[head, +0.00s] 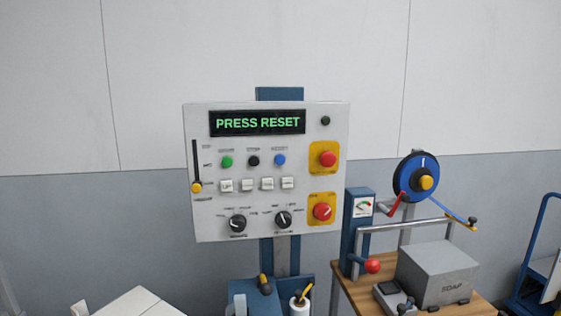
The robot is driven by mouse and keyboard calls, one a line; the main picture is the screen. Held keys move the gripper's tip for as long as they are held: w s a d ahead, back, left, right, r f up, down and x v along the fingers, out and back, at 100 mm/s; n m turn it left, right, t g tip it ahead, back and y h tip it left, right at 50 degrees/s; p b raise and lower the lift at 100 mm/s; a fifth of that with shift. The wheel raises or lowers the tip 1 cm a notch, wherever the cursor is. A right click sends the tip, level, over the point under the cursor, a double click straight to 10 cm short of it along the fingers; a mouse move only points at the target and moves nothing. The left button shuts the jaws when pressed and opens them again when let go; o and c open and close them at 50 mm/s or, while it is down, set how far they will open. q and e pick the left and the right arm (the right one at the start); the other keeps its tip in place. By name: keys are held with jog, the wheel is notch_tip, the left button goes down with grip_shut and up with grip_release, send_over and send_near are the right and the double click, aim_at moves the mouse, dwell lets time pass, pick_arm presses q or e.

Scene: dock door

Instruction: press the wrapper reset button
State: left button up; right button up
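A white control panel (193,222) faces me on a blue post (279,94). Its display (257,122) reads PRESS RESET in green letters. Below the display is a row with a green button (227,161), a black button (253,160) and a blue button (280,159). Their labels are too small to read, so I cannot tell by label which is reset. Two red knobs on yellow plates, an upper one (328,159) and a lower one (322,211), sit at the right. Neither of my grippers is recognisable in view.
A yellow-knobbed slider (196,187), several white square keys (267,184) and two black dials (238,223) share the panel. A wooden-topped bench (348,293) with a grey box (438,272) and a blue wheel (408,178) stands right. Space before the panel looks clear.

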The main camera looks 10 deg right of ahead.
grip_shut()
dwell(1.2)
